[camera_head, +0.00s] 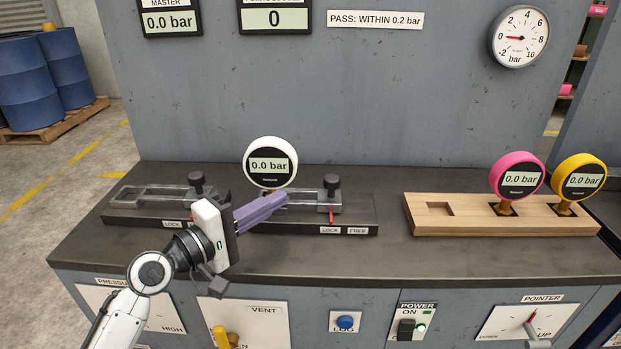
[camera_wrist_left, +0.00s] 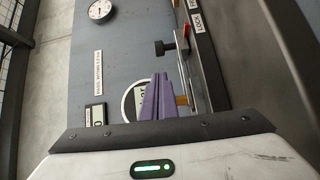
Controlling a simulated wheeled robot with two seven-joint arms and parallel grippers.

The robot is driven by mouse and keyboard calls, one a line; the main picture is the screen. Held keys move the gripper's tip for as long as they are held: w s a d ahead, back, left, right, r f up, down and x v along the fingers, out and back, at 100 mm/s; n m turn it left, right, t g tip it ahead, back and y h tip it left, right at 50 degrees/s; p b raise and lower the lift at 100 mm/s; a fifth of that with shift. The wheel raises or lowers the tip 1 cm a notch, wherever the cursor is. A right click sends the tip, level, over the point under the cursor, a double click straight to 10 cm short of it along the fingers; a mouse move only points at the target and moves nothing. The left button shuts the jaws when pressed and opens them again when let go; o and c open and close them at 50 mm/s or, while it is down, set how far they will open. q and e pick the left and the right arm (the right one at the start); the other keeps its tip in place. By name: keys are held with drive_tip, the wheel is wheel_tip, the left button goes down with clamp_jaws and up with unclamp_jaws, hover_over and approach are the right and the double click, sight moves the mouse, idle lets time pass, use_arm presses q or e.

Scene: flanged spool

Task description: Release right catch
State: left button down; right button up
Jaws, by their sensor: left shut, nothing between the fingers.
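The right catch (camera_head: 331,195) is a grey metal clamp with a black knob on the bench fixture. Its red pointer (camera_head: 331,216) stands over the LOCK label (camera_head: 330,230), left of the FREE label (camera_head: 357,230). A white gauge (camera_head: 270,150) reading 0.0 bar stands upright at the clamp's left. My left gripper (camera_head: 283,198) has purple fingers, shut and empty, with tips just below the white gauge and left of the catch. In the left wrist view the black knob (camera_wrist_left: 160,48) and red pointer (camera_wrist_left: 184,33) lie beyond the fingertips (camera_wrist_left: 160,80). The fingers partly hide the gauge.
The left catch (camera_head: 196,183) is partly behind my left gripper. A wooden rack (camera_head: 450,228) with a pink gauge (camera_head: 516,176) and a yellow gauge (camera_head: 579,178) sits at the right. The bench is clear between fixture and rack. A dial (camera_head: 519,36) hangs on the back panel.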

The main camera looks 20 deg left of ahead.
sight(304, 191)
use_arm(q)
drive_tip(key=shift+w, duration=0.1)
drive_tip(key=shift+w+d, duration=0.15)
drive_tip(key=shift+w, duration=0.1)
drive_tip(key=x, duration=0.9)
drive_tip(key=shift+w+d+f, duration=0.1)
drive_tip(key=shift+w+f, duration=0.05)
